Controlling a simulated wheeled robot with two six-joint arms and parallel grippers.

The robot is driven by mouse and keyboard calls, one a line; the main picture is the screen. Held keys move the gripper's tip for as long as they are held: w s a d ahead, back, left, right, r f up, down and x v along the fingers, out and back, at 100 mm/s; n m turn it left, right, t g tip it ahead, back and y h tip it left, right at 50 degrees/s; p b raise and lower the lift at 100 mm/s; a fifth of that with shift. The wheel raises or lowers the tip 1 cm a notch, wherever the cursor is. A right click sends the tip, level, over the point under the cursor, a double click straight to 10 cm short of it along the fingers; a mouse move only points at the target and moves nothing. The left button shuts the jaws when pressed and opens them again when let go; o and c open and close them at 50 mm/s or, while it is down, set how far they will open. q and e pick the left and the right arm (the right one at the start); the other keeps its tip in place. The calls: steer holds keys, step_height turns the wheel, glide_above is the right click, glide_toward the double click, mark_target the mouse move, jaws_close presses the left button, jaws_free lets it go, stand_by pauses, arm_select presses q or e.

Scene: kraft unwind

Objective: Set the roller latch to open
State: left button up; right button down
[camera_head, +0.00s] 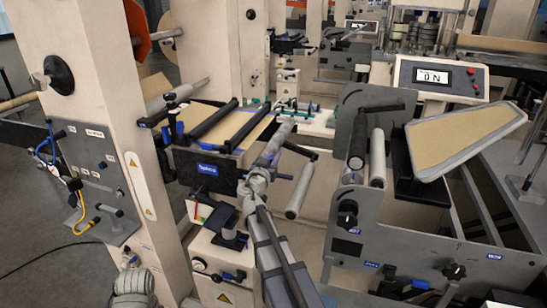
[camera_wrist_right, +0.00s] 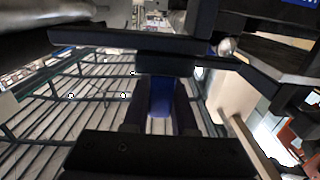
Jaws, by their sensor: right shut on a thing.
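My right gripper (camera_wrist_right: 160,110) is shut on a blue handle-like part, which shows between its dark fingers in the right wrist view (camera_wrist_right: 160,95). In the head view my right arm reaches up from the bottom middle, and the right gripper (camera_head: 231,232) is below the black panel (camera_head: 183,165) with a blue label. The held part is mostly hidden there. I cannot tell from these frames which way the latch is set.
Rollers (camera_head: 245,130) lie above the black panel. A grey side plate (camera_head: 345,245) with knobs stands to the right, beside a tilted tan panel (camera_head: 465,140). A display (camera_head: 436,77) reads ON. A pale column (camera_head: 105,90) rises at left.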

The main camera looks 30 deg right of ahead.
stand_by(0.8)
steer(key=s+d, duration=0.3)
steer(key=s, duration=0.1)
steer(key=shift+d, duration=0.2)
steer(key=c, duration=0.7)
jaws_free()
steer(key=shift+s+d, duration=0.15)
steer(key=v, duration=0.8)
